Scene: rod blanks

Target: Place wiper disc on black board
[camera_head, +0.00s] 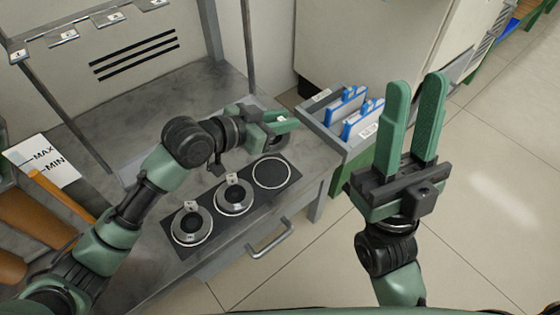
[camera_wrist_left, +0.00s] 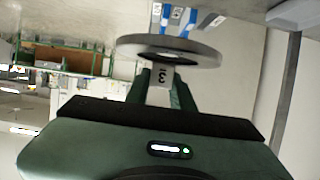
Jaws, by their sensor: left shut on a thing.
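The black board (camera_head: 258,189) lies on the grey bench with three white ring outlines. Wiper discs sit on its left ring (camera_head: 192,226) and middle ring (camera_head: 233,196), each with a small white tag; the right ring is bare. My left gripper (camera_head: 282,124) is shut on another grey wiper disc (camera_head: 278,141), held beyond the bare ring and partly hidden by the gripper. In the left wrist view this disc (camera_wrist_left: 205,54) shows nearly edge-on, its numbered tag between the fingers. My right gripper (camera_head: 417,85) is open and empty, right of the bench.
A grey tray (camera_head: 322,130) with blue-and-white items stands at the bench's right end. A frame with numbered tags (camera_head: 62,37) is at the back left. A drawer handle (camera_head: 271,240) juts from the front. Open floor lies right.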

